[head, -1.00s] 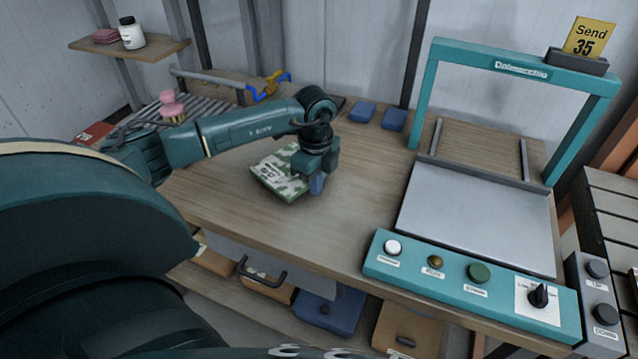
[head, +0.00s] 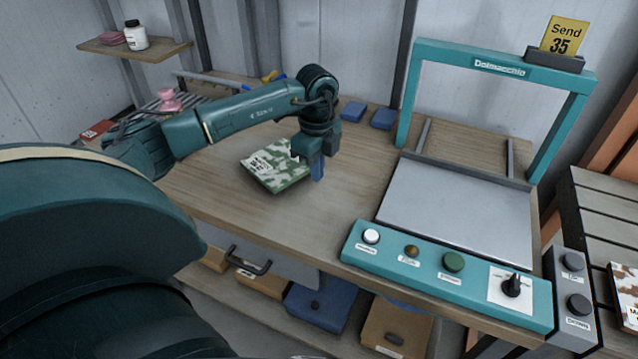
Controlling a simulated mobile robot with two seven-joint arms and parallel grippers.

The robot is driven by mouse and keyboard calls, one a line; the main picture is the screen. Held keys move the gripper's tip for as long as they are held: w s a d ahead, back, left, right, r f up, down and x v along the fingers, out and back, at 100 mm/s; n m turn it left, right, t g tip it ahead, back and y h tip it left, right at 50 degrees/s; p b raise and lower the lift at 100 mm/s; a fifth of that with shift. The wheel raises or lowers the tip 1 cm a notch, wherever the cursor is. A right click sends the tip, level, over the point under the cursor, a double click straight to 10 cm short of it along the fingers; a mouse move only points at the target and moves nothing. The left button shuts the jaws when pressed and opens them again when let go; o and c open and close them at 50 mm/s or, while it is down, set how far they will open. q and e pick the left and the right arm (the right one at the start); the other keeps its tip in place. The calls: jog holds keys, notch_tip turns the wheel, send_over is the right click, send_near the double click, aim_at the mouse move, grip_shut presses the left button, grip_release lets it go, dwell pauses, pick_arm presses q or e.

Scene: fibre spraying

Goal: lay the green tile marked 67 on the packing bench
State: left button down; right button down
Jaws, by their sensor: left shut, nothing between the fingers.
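The green tile (head: 262,172), patterned in green and white with small dark print, lies flat on the wooden packing bench (head: 225,205), left of its middle. The number on it is too small to read. My left gripper (head: 317,172) points down just to the right of the tile, close to its right edge. Its blue fingers are shut and empty. It hides a little of the bench behind it. My right gripper is not in view.
Two blue pads (head: 352,111) lie at the back. The bench front is clear.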

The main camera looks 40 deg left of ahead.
pick_arm(q)
jog(key=shift+a+r, duration=0.2)
jog(key=shift+r, duration=2.65)
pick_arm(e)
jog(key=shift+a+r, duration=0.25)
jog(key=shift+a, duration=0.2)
pick_arm(q)
jog(key=shift+s, duration=0.1)
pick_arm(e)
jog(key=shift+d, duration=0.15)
